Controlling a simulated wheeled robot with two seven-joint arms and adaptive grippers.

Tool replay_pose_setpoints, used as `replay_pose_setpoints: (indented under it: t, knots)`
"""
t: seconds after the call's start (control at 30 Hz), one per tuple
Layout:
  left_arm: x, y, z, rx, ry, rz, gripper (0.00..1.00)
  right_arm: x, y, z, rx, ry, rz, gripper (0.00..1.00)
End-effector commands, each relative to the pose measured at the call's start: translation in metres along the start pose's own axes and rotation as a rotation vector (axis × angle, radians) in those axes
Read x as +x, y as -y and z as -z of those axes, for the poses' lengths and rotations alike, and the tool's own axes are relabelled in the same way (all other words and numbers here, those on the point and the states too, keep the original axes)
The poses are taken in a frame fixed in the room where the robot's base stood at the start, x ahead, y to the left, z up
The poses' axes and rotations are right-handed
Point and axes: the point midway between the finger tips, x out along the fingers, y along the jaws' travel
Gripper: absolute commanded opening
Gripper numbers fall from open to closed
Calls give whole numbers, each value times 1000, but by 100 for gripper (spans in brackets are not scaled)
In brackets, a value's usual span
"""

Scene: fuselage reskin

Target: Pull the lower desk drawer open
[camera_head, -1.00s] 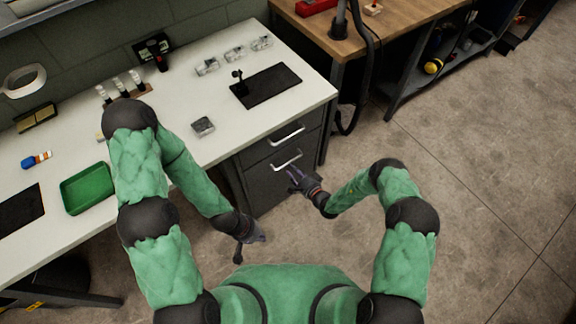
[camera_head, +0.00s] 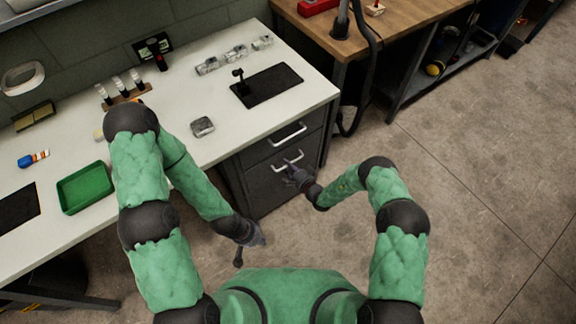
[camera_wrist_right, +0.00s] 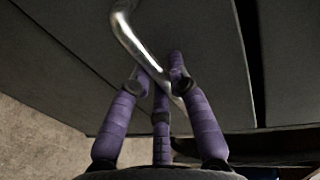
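The white desk (camera_head: 150,160) has a dark drawer unit under its right end, with an upper drawer and a lower drawer (camera_head: 266,190). Both fronts look flush and shut. The lower drawer's silver handle (camera_head: 289,160) also shows in the right wrist view (camera_wrist_right: 130,38). My right gripper (camera_head: 288,172) is at this handle, fingers spread. In the wrist view its purple fingers (camera_wrist_right: 160,85) reach up to the bar, with tips overlapping it; contact is unclear. My left gripper (camera_head: 248,250) hangs low in front of the desk, away from the drawers; its finger opening is unclear.
The upper drawer's handle (camera_head: 288,134) is just above. A green tray (camera_head: 86,188) and a black mat (camera_head: 267,86) lie on the desk. A wooden bench (camera_head: 400,22) with a hanging black hose (camera_head: 365,70) stands behind right. The floor at right is clear.

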Motion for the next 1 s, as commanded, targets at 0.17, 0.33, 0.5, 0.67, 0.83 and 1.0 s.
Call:
replay_pose_setpoints:
  t: [0.17, 0.33, 0.5, 0.67, 0.83, 1.0]
  knots:
    - [-2, -1, 0, 0, 0, 0, 0, -4, -1, 0, 1, -1, -1, 0]
    - [-10, -4, 0, 0, 0, 0, 0, -22, -3, 1, 3, -3, -3, 0]
    - [-25, -9, -1, 0, 0, 0, 0, -58, -9, 1, 5, -5, -4, 0]
    - [-39, -14, -1, 0, 0, 0, 0, -101, -18, 2, 7, -8, -5, 0]
    - [-50, -18, -2, 0, 0, 0, 0, -148, -28, 2, 6, -8, -3, 0]
    - [-58, -21, -2, 0, 0, 0, 0, -193, -39, 2, 4, -9, -3, 0]
